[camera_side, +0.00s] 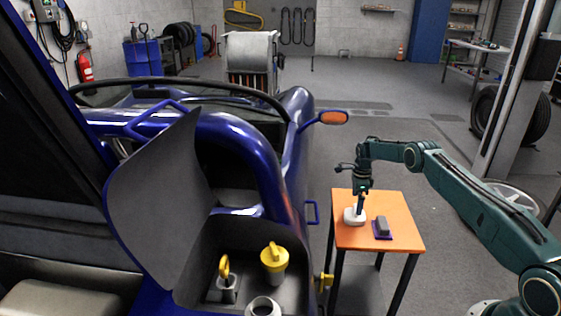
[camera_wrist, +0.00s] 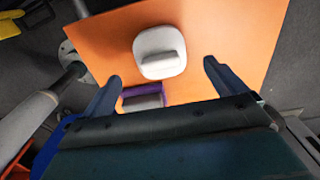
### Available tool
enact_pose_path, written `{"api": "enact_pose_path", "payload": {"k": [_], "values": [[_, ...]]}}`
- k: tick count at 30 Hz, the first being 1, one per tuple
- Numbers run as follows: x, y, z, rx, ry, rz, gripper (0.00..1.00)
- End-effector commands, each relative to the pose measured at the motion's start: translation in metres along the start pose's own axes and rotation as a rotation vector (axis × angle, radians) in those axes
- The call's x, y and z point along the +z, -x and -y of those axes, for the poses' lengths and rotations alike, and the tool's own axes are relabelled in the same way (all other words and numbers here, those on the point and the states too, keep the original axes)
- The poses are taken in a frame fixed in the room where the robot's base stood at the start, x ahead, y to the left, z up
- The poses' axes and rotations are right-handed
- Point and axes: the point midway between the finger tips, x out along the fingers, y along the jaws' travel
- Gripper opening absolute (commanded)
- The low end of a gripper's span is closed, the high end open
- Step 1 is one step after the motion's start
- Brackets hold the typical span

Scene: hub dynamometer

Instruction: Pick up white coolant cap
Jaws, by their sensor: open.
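The white coolant cap (camera_side: 354,216) sits on the orange table (camera_side: 387,206), near its left edge. In the wrist view the cap (camera_wrist: 160,52) is a rounded white disc with a raised grip bar across its top. My gripper (camera_side: 361,205) is right above or beside the cap in the side view. In the wrist view its two fingers (camera_wrist: 158,72) are spread apart with nothing between them, and the cap lies beyond the fingertips, roughly centred between them. I cannot tell the exact height gap.
A grey block on a purple base (camera_side: 382,229) sits right of the cap, close to it. It shows partly in the wrist view (camera_wrist: 143,96). A blue car with an open bay holding a yellow cap (camera_side: 273,256) and a yellow-ringed dipstick (camera_side: 224,268) stands left of the table.

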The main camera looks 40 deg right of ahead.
Motion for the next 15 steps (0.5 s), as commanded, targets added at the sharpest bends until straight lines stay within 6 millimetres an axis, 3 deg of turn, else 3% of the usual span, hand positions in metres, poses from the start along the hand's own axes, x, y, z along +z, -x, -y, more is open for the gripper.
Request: {"api": "enact_pose_path", "payload": {"k": [8,15], "values": [[0.0,-0.005,0.0,-0.001,0.0,0.0,0.96],[-0.002,-0.028,0.0,0.0,0.0,0.0,0.96]]}}
